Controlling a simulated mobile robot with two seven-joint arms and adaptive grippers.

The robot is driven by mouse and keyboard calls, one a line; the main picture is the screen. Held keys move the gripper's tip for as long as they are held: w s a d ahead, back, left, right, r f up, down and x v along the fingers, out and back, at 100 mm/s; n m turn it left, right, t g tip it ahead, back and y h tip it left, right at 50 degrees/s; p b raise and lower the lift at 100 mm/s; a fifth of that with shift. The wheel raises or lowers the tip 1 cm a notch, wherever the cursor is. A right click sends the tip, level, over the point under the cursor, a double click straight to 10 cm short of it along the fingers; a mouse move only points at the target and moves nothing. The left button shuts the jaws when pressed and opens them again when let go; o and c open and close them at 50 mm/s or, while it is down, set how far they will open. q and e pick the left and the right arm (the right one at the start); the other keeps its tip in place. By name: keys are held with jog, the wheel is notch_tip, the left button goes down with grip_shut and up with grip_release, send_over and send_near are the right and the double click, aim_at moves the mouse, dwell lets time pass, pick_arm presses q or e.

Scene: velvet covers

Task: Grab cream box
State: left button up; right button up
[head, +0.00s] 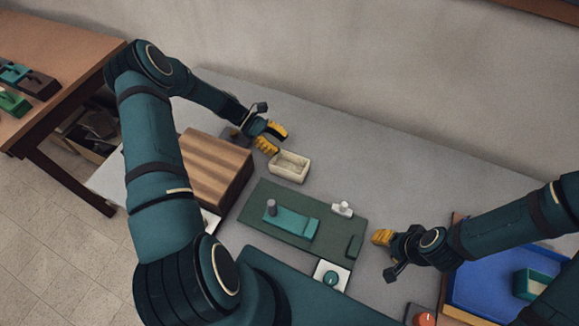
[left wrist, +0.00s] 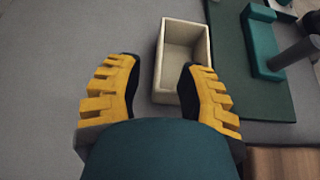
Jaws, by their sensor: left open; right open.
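The cream box (head: 289,167) is a small open-topped tray on the grey table, behind the dark green mat. It looks empty in the left wrist view (left wrist: 160,92). My left gripper (head: 271,138) is open, with yellow fingers, just to the left of the box. In the left wrist view the fingers of my left gripper (left wrist: 158,88) point toward the box; its near end lies at the right finger's tip, and I cannot tell whether they touch. My right gripper (head: 380,238) is open and empty, right of the mat and away from the box.
A striped wooden block (head: 208,165) stands left of the box. The dark green mat (head: 250,213) carries a teal fixture (head: 290,224) with a grey post and a small white piece (head: 342,209). A blue tray (head: 480,290) lies at right. The table behind the box is clear.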

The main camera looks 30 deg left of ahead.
aim_at(293, 154)
pick_arm(q)
jog(key=shift+x, duration=3.05)
grip_shut()
